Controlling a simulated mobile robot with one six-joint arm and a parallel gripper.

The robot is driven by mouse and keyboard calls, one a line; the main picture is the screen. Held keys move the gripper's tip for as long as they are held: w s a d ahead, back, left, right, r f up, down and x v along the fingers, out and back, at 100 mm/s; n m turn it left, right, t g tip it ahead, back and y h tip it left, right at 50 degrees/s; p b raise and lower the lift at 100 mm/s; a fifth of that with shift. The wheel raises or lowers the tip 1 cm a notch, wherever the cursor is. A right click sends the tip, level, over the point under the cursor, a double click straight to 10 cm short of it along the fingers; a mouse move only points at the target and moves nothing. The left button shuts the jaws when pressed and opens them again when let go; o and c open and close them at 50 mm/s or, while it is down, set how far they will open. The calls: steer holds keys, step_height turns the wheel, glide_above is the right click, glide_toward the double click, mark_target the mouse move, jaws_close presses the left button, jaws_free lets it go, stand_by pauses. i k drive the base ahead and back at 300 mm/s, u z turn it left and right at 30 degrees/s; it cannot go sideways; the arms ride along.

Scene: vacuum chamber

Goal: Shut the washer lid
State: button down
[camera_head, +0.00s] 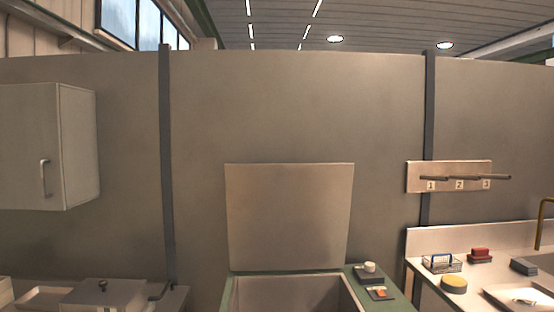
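The washer (233,287) stands low at the centre of the view, with a green rim around an open grey basin. Its lid (289,215) is a flat, light metal panel standing raised, close to upright, along the back edge of the washer. The front of the washer is cut off by the bottom of the frame. My gripper is not in view, so its place relative to the lid does not show.
Small items, including a white-topped one (370,267), sit on the washer's right rim. A sink counter (440,240) stands right, below a numbered peg rack (449,177). A wall cabinet (48,146) hangs left above a lidded metal box (104,294).

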mark_target(280, 216)
steer(key=u, duration=0.25)
steer(key=i, duration=1.4)
steer(key=z, duration=0.3)
